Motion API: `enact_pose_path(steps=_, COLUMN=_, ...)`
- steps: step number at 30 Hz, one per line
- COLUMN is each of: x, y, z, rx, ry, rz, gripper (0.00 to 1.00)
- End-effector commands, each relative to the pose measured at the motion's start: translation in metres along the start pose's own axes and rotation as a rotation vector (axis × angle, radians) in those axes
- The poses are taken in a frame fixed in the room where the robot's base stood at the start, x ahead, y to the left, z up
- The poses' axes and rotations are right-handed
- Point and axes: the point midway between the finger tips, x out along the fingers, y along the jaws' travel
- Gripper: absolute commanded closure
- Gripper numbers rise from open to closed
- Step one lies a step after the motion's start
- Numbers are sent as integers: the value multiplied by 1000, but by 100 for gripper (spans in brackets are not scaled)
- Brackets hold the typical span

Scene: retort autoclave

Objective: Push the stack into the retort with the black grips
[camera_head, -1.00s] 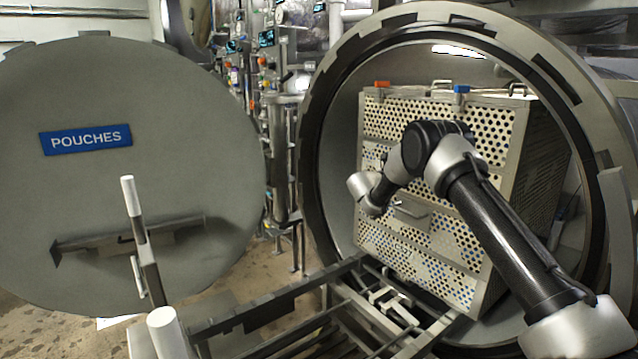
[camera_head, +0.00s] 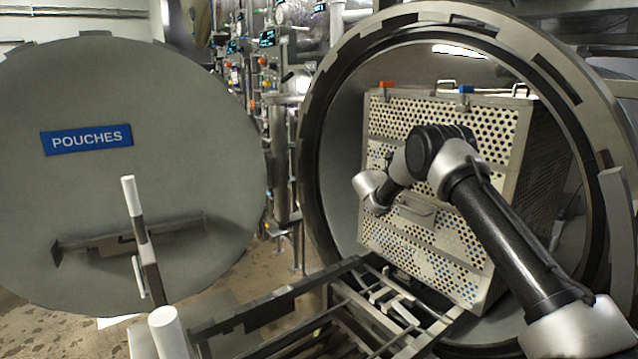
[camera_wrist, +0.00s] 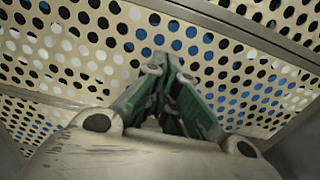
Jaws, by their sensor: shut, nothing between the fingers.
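The stack (camera_head: 490,108) is made of pale perforated metal crates with grey rims. It stands upright inside the round mouth of the retort (camera_head: 318,120), behind its front ring. Orange and blue clips sit on its top edge. My gripper (camera_wrist: 165,62) is shut and empty, with its green-sided fingertips against or very close to the perforated front face (camera_wrist: 75,50); contact is hard to tell. In the head view my arm hides the gripper. I cannot make out any black grips on the retort.
An open round door (camera_head: 180,190) with a blue POUCHES sign (camera_head: 87,139) stands at left. A rail frame (camera_head: 285,296) leads to the retort mouth. A white-topped post (camera_head: 137,215) rises in front of the door. Pipes and valves (camera_head: 283,130) fill the gap behind.

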Motion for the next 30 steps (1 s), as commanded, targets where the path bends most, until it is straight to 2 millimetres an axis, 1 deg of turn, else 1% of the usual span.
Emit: enact_pose_path(steps=30, x=37, y=-1, z=0, rx=0, ry=0, rz=-2, gripper=100)
